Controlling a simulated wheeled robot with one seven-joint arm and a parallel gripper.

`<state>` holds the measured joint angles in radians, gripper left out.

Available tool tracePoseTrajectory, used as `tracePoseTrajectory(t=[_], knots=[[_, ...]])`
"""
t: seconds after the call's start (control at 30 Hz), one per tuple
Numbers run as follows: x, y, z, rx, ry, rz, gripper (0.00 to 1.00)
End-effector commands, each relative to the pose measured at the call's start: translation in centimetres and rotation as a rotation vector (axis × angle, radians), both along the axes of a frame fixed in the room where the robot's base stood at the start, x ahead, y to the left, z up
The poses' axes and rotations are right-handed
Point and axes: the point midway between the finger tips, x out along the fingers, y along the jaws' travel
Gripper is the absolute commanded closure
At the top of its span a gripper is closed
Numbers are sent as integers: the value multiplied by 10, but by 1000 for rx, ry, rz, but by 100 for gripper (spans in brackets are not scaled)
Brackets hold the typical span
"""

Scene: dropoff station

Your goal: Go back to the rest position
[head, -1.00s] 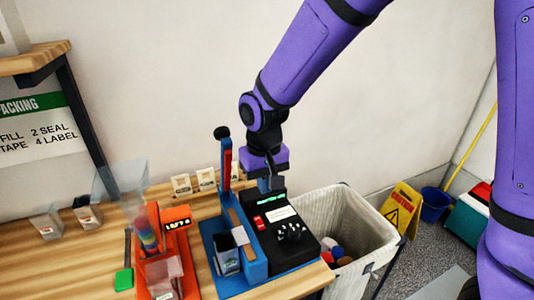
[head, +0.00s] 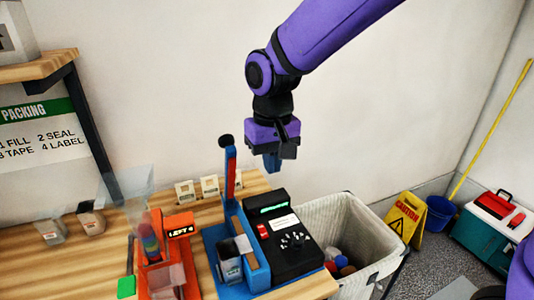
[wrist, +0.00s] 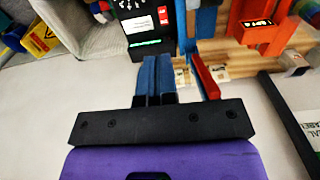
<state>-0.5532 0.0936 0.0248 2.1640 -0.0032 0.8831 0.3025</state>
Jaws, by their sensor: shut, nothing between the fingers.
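My gripper (head: 272,163) hangs at the end of my purple arm, pointing down, above the back of the black control box (head: 290,236). In the wrist view my gripper's blue fingers (wrist: 155,78) lie side by side, closed, with nothing between them. The fingers are apart from the box and from the blue press (head: 240,262) with its raised lever (head: 230,172). The red lever edge (wrist: 206,80) shows just beside the fingers in the wrist view.
An orange machine (head: 165,255) stands left on the wooden table (head: 90,270). A lined bin (head: 375,245), a yellow caution sign (head: 404,217), a blue bucket (head: 440,212) and a teal cooler (head: 485,240) stand right. A shelf (head: 35,68) juts out at upper left.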

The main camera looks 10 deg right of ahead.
Motion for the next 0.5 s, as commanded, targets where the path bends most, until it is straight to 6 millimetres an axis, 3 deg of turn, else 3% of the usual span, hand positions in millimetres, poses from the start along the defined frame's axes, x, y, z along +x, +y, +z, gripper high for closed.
tracePoseTrajectory(t=[0.17, 0.5], knots=[[-4, -28, 21, 21, -38, -29, 100], [-45, -127, 81, 72, -187, -124, 100]])
